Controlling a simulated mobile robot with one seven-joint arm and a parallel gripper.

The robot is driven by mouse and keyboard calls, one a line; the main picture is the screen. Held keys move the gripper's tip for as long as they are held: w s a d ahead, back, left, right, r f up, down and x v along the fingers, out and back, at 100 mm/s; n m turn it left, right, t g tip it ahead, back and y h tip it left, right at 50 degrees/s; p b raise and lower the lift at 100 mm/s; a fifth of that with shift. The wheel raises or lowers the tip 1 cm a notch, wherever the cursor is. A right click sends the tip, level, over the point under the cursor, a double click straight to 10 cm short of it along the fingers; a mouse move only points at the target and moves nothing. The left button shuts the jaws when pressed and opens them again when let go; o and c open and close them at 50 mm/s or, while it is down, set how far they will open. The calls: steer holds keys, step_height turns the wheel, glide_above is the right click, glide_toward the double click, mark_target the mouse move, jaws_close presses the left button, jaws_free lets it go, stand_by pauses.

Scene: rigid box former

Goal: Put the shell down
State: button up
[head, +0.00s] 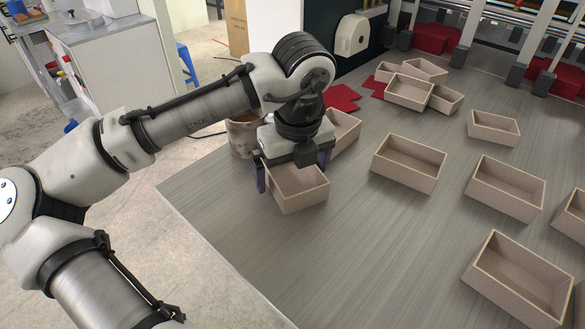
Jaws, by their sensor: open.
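The shell looks to be the open, pale box (299,199) that sits upright on the grey table (330,245) near its left edge, under my gripper. My gripper (290,178) is open above and around the back part of this box, with one dark finger by its left side and the other near its back right. The hand hides the back of the box. I cannot tell whether the fingers touch its walls.
Another box (345,130) stands close behind my gripper, beside a brownish round container (243,135). Several similar boxes stand to the right, such as this one (409,163). Red flat pieces (342,98) lie farther back. The table's front middle is clear.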

mark_target(296, 190)
step_height(296, 190, up, 12)
steer(key=s, duration=0.1)
steer(key=shift+s+d, duration=0.3)
